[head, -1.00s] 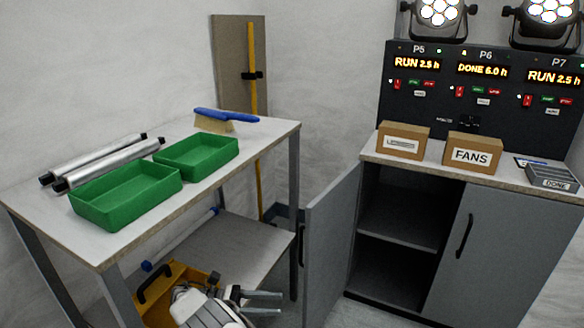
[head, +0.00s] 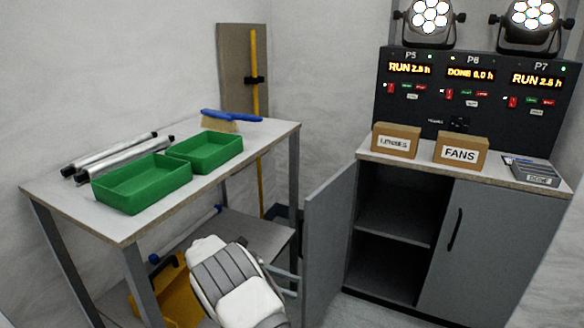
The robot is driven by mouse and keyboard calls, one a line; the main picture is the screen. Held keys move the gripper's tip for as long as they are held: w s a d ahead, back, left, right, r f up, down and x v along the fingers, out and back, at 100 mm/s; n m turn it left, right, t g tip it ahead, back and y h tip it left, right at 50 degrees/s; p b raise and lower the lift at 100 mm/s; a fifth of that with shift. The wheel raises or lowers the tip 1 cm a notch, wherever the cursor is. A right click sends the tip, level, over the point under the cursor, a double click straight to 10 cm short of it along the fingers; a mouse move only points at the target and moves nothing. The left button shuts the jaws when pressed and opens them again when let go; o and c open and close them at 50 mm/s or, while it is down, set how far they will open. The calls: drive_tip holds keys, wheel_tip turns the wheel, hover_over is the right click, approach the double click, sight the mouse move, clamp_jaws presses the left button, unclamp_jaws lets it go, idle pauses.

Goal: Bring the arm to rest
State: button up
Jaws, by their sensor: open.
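My gripper (head: 284,278) shows at the bottom of the head view, in front of the lower shelf of the left table. Its two grey fingers point right and stand apart, with nothing between them. The white and grey end of my arm hides part of the shelf and of a yellow toolbox (head: 172,285) behind it. The fingers are near the open grey cabinet door (head: 328,245); I cannot tell the gap between them.
The table (head: 85,213) holds two green trays (head: 140,200), silver tubes (head: 110,155) and a blue brush (head: 232,116).

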drive_tip(key=s+d+r+m+y, duration=0.4)
drive_tip(key=d+r+y, duration=0.15)
drive_tip(key=r, duration=0.35)
drive_tip(key=s+d+r+m+y, duration=0.35)
drive_tip(key=d+r, duration=0.25)
drive_tip(key=r, duration=0.3)
drive_tip(key=s+d+r+m+t+y, duration=0.2)
drive_tip(key=s+m+t+y, duration=0.15)
drive_tip(key=s, duration=0.55)
drive_tip(key=s+d+r+m+t+y, duration=0.25)
drive_tip(key=s+m+t, duration=0.2)
drive_tip(key=s, duration=0.55)
wheel_tip(320, 180, up, 29)
drive_tip(key=p, duration=2.8)
drive_tip(key=shift+w+a+f, duration=0.2)
drive_tip(key=shift+w+a, duration=0.1)
drive_tip(key=shift+a, duration=0.05)
drive_tip(key=shift+d, duration=0.15)
